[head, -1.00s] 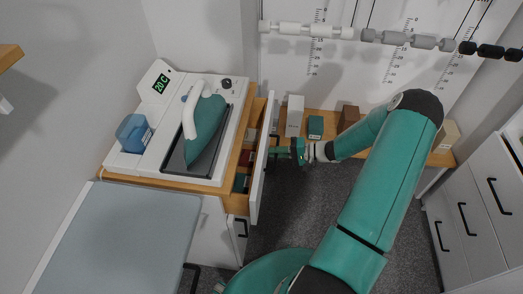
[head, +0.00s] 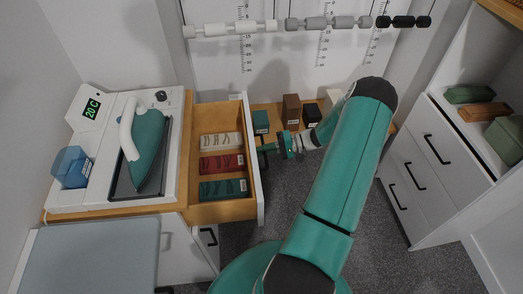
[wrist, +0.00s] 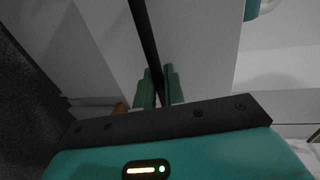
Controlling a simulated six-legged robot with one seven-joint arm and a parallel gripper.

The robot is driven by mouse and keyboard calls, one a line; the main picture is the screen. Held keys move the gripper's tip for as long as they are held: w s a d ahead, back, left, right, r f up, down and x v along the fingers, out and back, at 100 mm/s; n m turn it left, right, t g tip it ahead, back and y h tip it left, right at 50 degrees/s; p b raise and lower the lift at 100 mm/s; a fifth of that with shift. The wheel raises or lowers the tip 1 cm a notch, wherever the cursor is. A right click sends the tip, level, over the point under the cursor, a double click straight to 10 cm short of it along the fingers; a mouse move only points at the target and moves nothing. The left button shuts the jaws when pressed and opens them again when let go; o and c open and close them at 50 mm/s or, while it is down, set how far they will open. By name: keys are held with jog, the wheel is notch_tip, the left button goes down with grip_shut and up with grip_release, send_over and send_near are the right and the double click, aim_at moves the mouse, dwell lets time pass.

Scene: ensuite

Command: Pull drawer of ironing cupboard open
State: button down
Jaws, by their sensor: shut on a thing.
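The ironing cupboard's drawer (head: 222,211) stands pulled well out to the right of the cupboard top in the head view. Its white front (head: 254,160) faces my arm. Inside lie a white, a red (head: 221,164) and a green (head: 223,189) item in a row. My gripper (head: 268,148) is at the outer side of the drawer front, shut on the dark drawer handle. In the wrist view, my two green fingers (wrist: 158,88) close on either side of the black handle bar (wrist: 143,35). The far end of the handle is hidden.
A teal iron (head: 150,150) rests on the station with a blue tank (head: 71,167). A grey padded board (head: 90,258) is in front. Small boxes (head: 291,108) stand on a low shelf behind my gripper. A white drawer cabinet (head: 425,165) stands right; carpet between is clear.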

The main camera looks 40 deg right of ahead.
jog(key=c, duration=1.7)
grip_release()
jog(key=v, duration=1.3)
jog(key=shift+s+d, duration=0.2)
jog(key=shift+d, duration=0.15)
